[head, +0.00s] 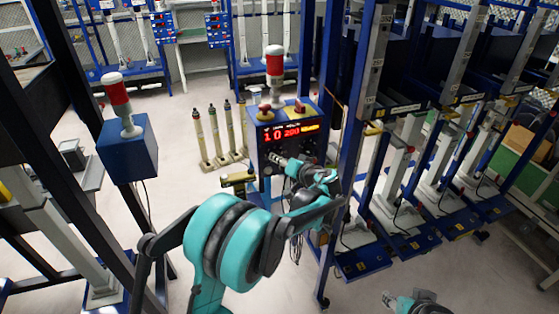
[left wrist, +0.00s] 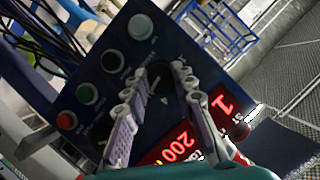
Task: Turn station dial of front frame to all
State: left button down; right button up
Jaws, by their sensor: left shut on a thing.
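The blue control box (head: 258,155) of the front frame has a lit red display (head: 291,131) and stands in the middle of the head view. My left gripper (head: 277,158) is at its panel, below the display. In the left wrist view the fingers (left wrist: 157,78) are closed in on a dark round dial (left wrist: 163,71), mostly hidden between the fingertips. Its pointer and labels cannot be read. The display (left wrist: 180,143) shows 1 and 200 at an angle. My right gripper (head: 390,298) shows small at the bottom edge of the head view, its fingers unclear.
The panel also bears a red button (left wrist: 67,120), a green button (left wrist: 87,94), a black knob (left wrist: 113,61) and a white button (left wrist: 140,27). A red-and-white lamp (head: 274,70) tops the box. Blue frame posts (head: 345,130) stand close on the right.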

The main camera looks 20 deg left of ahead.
pick_arm(q)
jog(key=c, duration=1.2)
grip_release()
jog(key=shift+d, duration=0.1)
jog(key=v, duration=1.2)
jog(key=shift+s, duration=0.1)
